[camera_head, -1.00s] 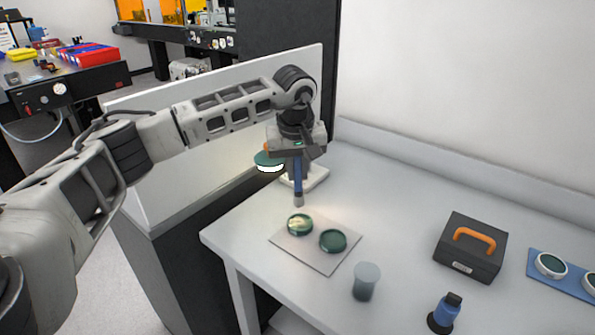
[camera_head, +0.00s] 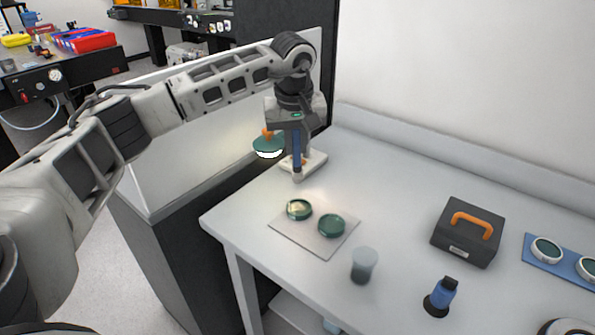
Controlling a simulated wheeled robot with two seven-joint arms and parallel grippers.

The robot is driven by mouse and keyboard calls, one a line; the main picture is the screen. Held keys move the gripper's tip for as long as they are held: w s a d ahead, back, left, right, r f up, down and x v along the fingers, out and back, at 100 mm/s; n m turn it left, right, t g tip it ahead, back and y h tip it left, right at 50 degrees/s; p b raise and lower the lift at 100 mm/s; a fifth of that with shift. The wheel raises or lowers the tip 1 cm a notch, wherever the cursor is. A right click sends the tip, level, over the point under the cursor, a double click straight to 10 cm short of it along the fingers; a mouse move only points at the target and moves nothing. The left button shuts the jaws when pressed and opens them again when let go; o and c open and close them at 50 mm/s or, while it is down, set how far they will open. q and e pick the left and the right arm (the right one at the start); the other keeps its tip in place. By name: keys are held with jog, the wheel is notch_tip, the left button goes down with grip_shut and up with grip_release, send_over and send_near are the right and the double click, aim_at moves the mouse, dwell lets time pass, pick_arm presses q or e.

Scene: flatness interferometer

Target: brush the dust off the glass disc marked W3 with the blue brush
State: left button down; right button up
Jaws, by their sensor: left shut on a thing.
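My left gripper (camera_head: 297,128) is shut on the blue brush (camera_head: 296,150), which points straight down with its pale tip lowest. The tip shows above and behind the discs in the picture, apart from them. Two green glass discs, a left one (camera_head: 299,209) and a right one (camera_head: 331,226), lie on a thin grey mat (camera_head: 318,246) on the table. The left disc has a bright, pale patch; the right one looks evenly dark green. No W3 mark is readable on either disc. My right gripper is out of view.
A lamp (camera_head: 268,145) with a green shade and a white stand base (camera_head: 312,163) are close to the brush. The table's middle is clear.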

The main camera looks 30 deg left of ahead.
aim_at(298, 165)
pick_arm(q)
jog(key=shift+w+a+f+g, duration=0.1)
jog(key=shift+w+f+g, duration=0.1)
jog(key=shift+f, duration=0.45)
jog(key=shift+w+a+f+g, duration=0.1)
jog(key=shift+w+f+g, duration=0.1)
jog(key=shift+f, duration=0.4)
jog(key=shift+w+a+f+g+h, duration=0.1)
jog(key=shift+w+f+g+h, duration=0.1)
jog(key=shift+f, duration=0.35)
jog(key=shift+w+a+f+g+h, duration=0.1)
jog(key=shift+w+f+g+h, duration=0.1)
jog(key=shift+f, duration=0.4)
jog(key=shift+w+a+f+g+h, duration=0.1)
jog(key=shift+w+f+g, duration=0.1)
jog(key=shift+f, duration=0.35)
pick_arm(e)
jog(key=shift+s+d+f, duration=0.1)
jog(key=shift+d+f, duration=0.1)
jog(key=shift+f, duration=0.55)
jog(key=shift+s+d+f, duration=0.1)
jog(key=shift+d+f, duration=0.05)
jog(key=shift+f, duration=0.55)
